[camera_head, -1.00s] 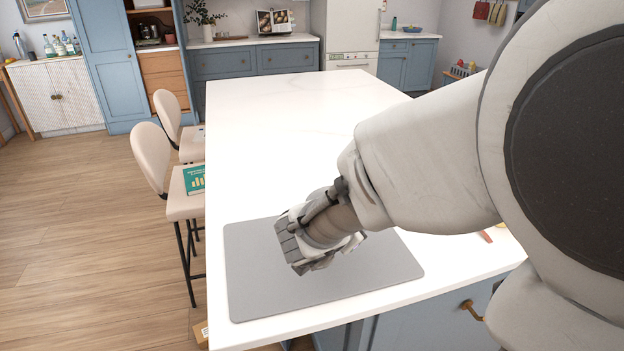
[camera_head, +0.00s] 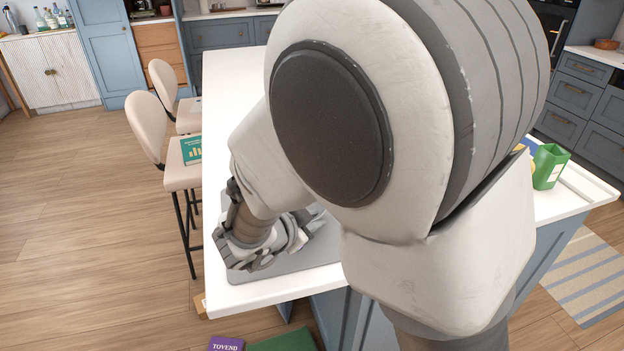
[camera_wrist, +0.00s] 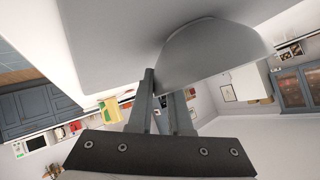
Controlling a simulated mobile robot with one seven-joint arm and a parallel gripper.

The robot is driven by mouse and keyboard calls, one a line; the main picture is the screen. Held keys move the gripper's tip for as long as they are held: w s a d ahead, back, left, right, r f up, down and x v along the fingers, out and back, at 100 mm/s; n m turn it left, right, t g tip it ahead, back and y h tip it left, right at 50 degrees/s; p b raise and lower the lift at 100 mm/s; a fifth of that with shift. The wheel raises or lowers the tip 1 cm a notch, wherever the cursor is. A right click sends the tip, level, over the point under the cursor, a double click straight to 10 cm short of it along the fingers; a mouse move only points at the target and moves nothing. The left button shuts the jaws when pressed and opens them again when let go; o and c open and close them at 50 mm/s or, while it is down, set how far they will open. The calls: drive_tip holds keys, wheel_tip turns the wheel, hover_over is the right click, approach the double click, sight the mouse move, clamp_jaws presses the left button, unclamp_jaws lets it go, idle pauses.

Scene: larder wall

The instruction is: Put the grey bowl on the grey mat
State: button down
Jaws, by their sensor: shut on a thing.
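The grey bowl (camera_wrist: 215,55) shows in the wrist view, at the fingertips of my gripper (camera_wrist: 162,85), which is shut on its rim. The grey mat (camera_head: 290,264) lies on the white counter in the head view, partly covered by my arm. In the wrist view the mat (camera_wrist: 105,35) fills the upper left, close to the base of the bowl. I cannot tell whether the bowl touches the mat. In the head view my gripper is over the mat, and the bowl is hidden.
The white counter (camera_head: 226,95) runs back behind my arm. A green container (camera_head: 549,166) stands on its right part. Cream chairs (camera_head: 146,127) stand along its left side. A purple book (camera_head: 226,343) and a green item lie below the front edge.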

drive_tip(key=c, duration=0.8)
unclamp_jaws()
drive_tip(key=shift+c, duration=0.2)
